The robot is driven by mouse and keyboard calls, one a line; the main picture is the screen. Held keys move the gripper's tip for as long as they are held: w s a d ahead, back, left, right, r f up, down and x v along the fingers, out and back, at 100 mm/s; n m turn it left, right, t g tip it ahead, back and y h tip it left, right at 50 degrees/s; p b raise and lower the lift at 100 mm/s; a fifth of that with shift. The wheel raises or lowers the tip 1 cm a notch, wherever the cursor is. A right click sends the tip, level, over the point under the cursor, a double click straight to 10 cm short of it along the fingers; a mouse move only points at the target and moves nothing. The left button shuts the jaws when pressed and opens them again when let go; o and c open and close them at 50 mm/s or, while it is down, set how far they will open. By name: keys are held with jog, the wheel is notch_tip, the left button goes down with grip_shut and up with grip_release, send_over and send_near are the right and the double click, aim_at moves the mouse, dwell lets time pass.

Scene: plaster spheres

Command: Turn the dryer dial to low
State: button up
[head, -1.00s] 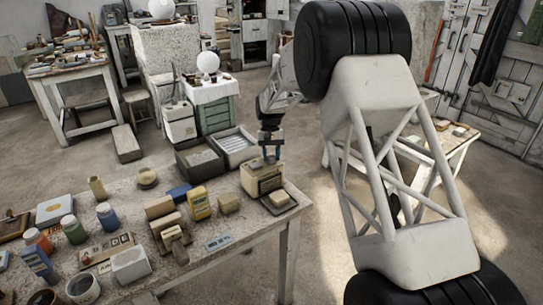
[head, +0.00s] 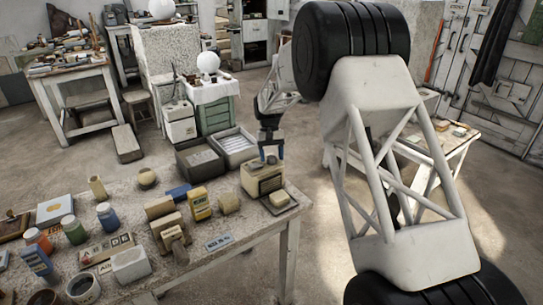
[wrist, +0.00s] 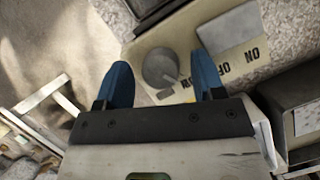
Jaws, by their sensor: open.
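The dryer (head: 262,181) is a cream box with dark slats on its front, standing at the right end of the long table in the head view. My gripper (head: 271,152) points down just over its top. In the wrist view, my gripper (wrist: 163,62) is open, with one blue finger on each side of a round grey dial (wrist: 158,66). The dial has a small pointer toward the lower right. I cannot tell whether the fingers touch the dial.
A small block on a dark plate (head: 280,201) lies right of the dryer. A yellow box (head: 201,203) and several cream blocks stand to its left. Grey bins (head: 201,158) stand behind. In the wrist view, a grey box (wrist: 294,110) is close at right.

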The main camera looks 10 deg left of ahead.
jog(key=v, duration=0.7)
jog(key=shift+w+r, duration=0.2)
jog(key=shift+r, duration=0.15)
dwell(0.4)
jog(key=s+d+r+m+t+y, duration=0.1)
jog(key=s+d+r+t, duration=0.1)
jog(key=s+d+r, duration=0.85)
jog(key=s+d+r+m+t+y, duration=0.1)
jog(key=s+d+r, duration=0.6)
jog(key=s+d, duration=0.7)
jog(key=s+d+f+m+t, duration=0.1)
jog(key=s+d, duration=0.3)
jog(key=s, duration=0.6)
jog(key=s+d+f+t, duration=0.1)
jog(key=s+d, duration=0.3)
jog(key=s, duration=0.7)
jog(key=s+d+f+m+t, duration=0.1)
jog(key=s+d+f, duration=0.2)
jog(key=s, duration=0.7)
jog(key=shift+s+d+f+m+t, duration=0.3)
jog(key=shift+s+d, duration=0.1)
jog(key=shift+d, duration=0.65)
